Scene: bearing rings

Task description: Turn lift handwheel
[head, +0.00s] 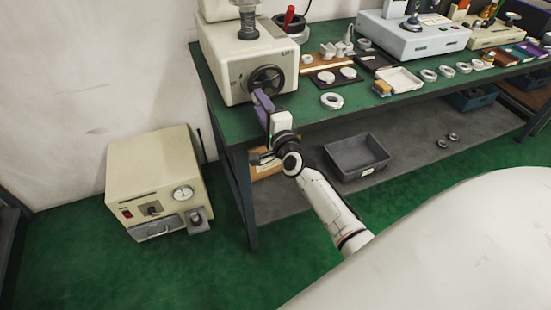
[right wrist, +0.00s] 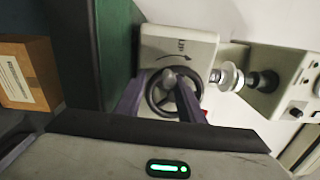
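The lift handwheel (head: 267,78) is a black spoked wheel on the front of a cream machine (head: 222,73) at the table's left end. In the right wrist view the handwheel (right wrist: 164,99) shows face-on, below a curved arrow and a label. My right gripper (head: 263,100) has purple fingers and reaches up to the wheel's lower front. In the right wrist view the gripper (right wrist: 160,88) is open, with one finger at the wheel's left edge and the other across its right part. I cannot tell whether either finger touches the wheel. My left gripper is not in view.
The green table (head: 306,107) carries rings, a white tray (head: 399,80) and a grey-blue device (head: 412,37) to the right. A grey bin (head: 357,157) is on the lower shelf. A cream box with a gauge (head: 155,180) stands on the floor at left.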

